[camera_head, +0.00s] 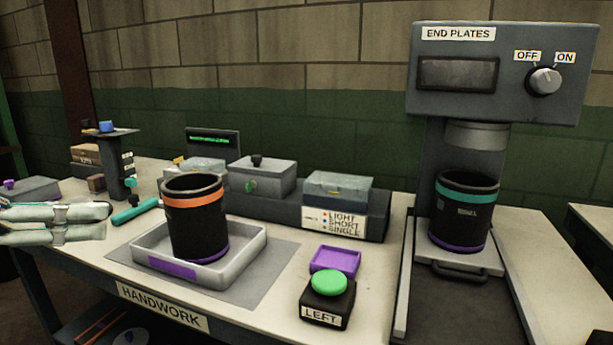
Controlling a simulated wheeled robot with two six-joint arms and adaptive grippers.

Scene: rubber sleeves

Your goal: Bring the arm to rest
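My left gripper (106,221) comes in at the left edge, over the front left of the handwork table (120,265). Its two pale fingers lie nearly level, one above the other, pointing right. Nothing shows between them, but the narrow gap does not tell whether it is open or shut. It is apart from the black sleeve (199,228) with an orange top band and purple bottom band, which stands upright in a grey tray (238,264). The tray carries a purple label. My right gripper is not in view.
A teal-tipped tool (134,212) lies near the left fingertips. Lidded boxes (262,177) stand at the back. A green button (328,284) marked LEFT and a purple dish (335,260) are front right. The END PLATES machine (500,75) holds a teal-banded sleeve (464,212).

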